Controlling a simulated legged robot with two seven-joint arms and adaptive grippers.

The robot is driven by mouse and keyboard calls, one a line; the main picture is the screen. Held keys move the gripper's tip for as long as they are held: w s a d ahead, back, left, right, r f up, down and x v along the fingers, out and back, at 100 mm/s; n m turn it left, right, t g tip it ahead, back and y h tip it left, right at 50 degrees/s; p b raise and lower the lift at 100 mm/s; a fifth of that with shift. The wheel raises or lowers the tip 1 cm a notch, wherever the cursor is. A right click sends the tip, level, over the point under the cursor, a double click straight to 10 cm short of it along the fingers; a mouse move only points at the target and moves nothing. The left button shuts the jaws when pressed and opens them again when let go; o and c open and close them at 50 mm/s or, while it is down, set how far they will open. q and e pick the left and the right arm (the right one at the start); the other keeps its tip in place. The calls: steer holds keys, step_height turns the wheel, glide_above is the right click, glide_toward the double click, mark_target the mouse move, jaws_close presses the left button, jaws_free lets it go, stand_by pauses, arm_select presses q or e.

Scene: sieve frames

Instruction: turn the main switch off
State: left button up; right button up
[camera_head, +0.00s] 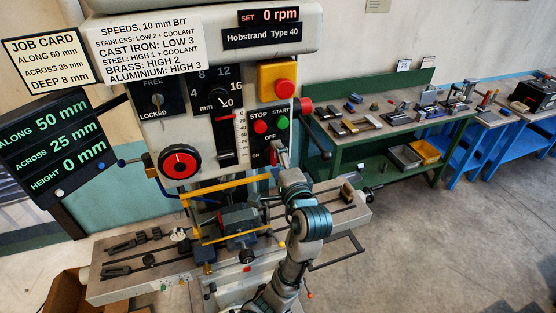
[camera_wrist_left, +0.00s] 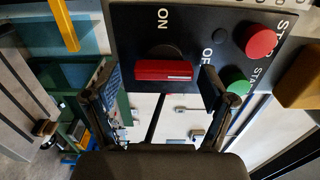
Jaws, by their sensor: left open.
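The main switch is a red bar handle (camera_wrist_left: 165,70) on a dark panel, between the fingers in the left wrist view. It lies level in that view. The white line on its right end points right, towards the OFF label (camera_wrist_left: 208,57); the ON label (camera_wrist_left: 162,18) is above it. In the head view the switch's red handle (camera_head: 273,158) is mostly hidden by the gripper. My left gripper (camera_head: 279,164) is in front of the switch. Its fingers (camera_wrist_left: 158,84) are open, one either side of the handle, with gaps showing.
The green start button (camera_wrist_left: 238,83) and red stop button (camera_wrist_left: 261,41) are close to the right finger. A yellow frame (camera_head: 228,190) and a vice (camera_head: 240,222) are beside the arm. A green workbench (camera_head: 352,155) stands at right. The floor at right is clear.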

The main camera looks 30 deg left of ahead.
arm_select(q)
steer(key=v, duration=1.2)
steer(key=shift+w+f, duration=0.15)
